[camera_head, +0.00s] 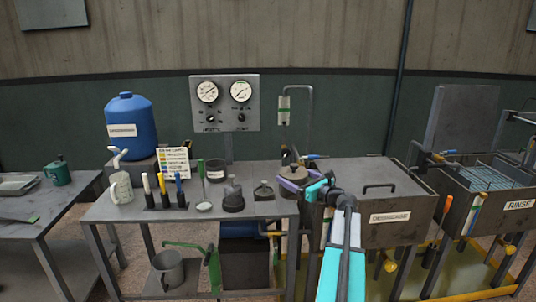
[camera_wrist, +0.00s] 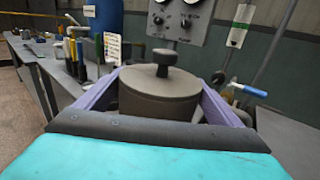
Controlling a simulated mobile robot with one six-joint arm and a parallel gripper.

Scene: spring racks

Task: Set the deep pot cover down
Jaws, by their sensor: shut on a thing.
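The deep pot cover is a brown-grey drum with a dark knob on top; it fills the middle of the wrist view (camera_wrist: 158,97). My gripper (camera_wrist: 163,84) has its purple fingers on both sides of it, shut on it. The cover is upright. In the head view the cover (camera_head: 291,160) and my gripper (camera_head: 294,174) are at the right end of the grey bench (camera_head: 150,211), beside the degrease tank. I cannot tell whether its underside touches anything; its lower part is hidden.
A dark knobbed cover (camera_head: 233,197) and a flatter one (camera_head: 263,191) stand on the bench to the left. A blue-handled tap (camera_wrist: 247,90) is close right.

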